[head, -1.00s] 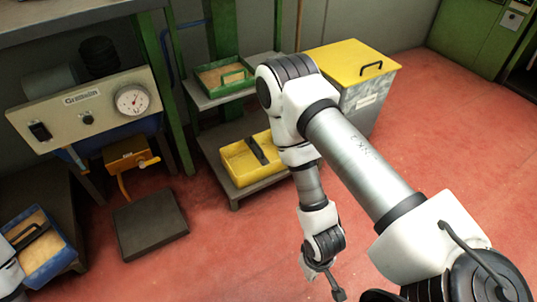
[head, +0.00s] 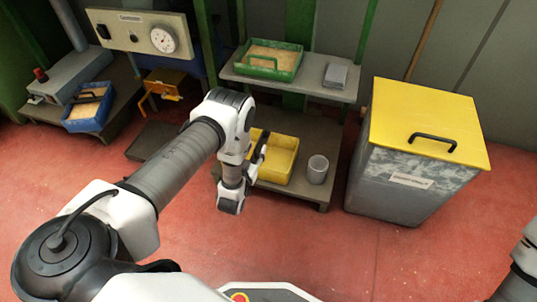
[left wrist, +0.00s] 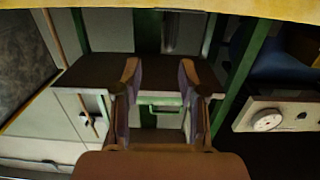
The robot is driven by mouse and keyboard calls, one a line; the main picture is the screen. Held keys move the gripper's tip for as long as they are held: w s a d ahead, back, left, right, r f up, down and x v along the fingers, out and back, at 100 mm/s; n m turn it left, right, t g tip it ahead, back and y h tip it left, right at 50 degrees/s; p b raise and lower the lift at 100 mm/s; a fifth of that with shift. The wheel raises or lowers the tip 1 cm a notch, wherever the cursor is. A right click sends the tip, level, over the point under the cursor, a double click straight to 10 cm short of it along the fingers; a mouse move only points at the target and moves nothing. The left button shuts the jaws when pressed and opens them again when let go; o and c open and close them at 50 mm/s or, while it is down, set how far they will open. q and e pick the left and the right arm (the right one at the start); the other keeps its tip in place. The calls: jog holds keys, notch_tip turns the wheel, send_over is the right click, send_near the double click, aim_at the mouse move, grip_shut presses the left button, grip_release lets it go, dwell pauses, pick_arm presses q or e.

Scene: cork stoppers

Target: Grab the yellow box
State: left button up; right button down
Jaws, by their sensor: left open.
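The yellow box (head: 283,157) is an open tray on the low dark shelf in the head view. My left arm hides its left part. My left gripper (head: 262,146) is a dark shape in front of or over the box; I cannot tell it clearly from the box's dark handle, or whether it touches. In the left wrist view the fingers (left wrist: 163,88) are apart, with nothing clearly held between them. A yellow strip crosses the top edge there; I cannot tell which thing it is. My right gripper is out of view.
A green box (head: 272,58) and a grey block (head: 336,76) sit on the upper shelf. A grey cup (head: 317,169) stands right of the yellow box. A bin with a yellow lid (head: 420,110) is at right. A blue box (head: 88,106) is at left. Red floor in front is clear.

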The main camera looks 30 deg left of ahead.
aim_at(263, 132)
pick_arm(q)
jog(key=shift+w+a+f+b, duration=0.1)
jog(key=shift+a+f+b, duration=0.15)
jog(key=shift+f, duration=0.35)
jog(key=shift+w+a+f+b, duration=0.1)
jog(key=shift+f+b, duration=0.1)
jog(key=shift+f, duration=0.4)
jog(key=b+x, duration=0.4)
jog(key=x, duration=0.2)
jog(key=shift+w+a+f, duration=0.1)
jog(key=shift+r, duration=0.2)
grip_shut()
